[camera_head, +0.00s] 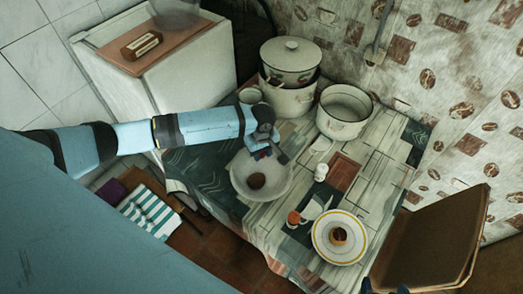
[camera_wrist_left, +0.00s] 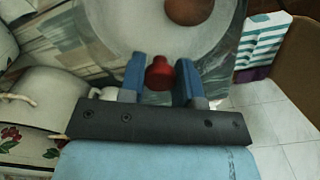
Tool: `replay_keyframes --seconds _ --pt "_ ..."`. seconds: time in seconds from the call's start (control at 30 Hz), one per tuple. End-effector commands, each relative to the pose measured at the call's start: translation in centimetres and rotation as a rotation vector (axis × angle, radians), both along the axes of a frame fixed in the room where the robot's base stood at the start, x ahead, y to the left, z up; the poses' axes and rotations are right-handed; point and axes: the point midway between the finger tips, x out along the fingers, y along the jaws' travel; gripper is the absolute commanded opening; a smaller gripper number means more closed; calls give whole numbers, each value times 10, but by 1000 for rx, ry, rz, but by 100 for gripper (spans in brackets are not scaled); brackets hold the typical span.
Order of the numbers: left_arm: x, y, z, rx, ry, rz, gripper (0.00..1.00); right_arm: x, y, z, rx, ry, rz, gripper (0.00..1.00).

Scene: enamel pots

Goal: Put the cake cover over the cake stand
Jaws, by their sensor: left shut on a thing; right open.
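My left gripper (camera_head: 264,150) is shut on the red knob of the cake cover; the knob (camera_wrist_left: 160,73) shows between its blue fingers in the left wrist view. The cover's clear body is hard to make out. The dish and cake also show at the top of the left wrist view. I cannot tell whether cover and stand touch. Two dark tips of my right gripper (camera_head: 385,287) show apart at the bottom edge.
Lidded pot (camera_head: 291,57) and open pot (camera_head: 344,108) stand at the table's back. A yellow-rimmed plate (camera_head: 322,250) with a pastry, an orange-topped shaker (camera_head: 294,218) and a white shaker (camera_head: 321,172) stand right of the stand. A chair (camera_head: 430,240) is at the right.

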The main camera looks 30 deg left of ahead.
Motion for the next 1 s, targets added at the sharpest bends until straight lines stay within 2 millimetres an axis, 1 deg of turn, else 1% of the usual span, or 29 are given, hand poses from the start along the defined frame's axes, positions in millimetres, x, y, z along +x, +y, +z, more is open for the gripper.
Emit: replay_keyframes --seconds 0.03,0.17,0.47,0.5,0.6,0.77,0.8,0.87,0.9,1.0 --pt "0 0 2 -1 0 0 0 0 0 4 0 0 0 86" --pt "0 -1 2 -1 0 0 0 0 0 7 0 0 0 86" --pt "0 0 0 0 -1 0 0 0 0 7 -1 0 -1 86" --pt "0 0 0 0 -1 0 40 0 0 7 -1 0 -1 86" --pt "0 0 0 0 -1 0 61 0 0 7 -1 1 -1 86" --pt "0 0 0 1 -1 0 61 -1 0 6 0 2 -1 86" --pt "0 0 0 1 1 0 63 -1 0 6 0 2 -1 86" --pt "0 0 0 1 1 0 77 -2 0 6 0 3 -1 86" --pt "0 0 0 1 1 0 86 -2 0 6 0 3 -1 86" --pt "0 0 0 1 -1 0 86 -2 0 6 0 3 -1 86"
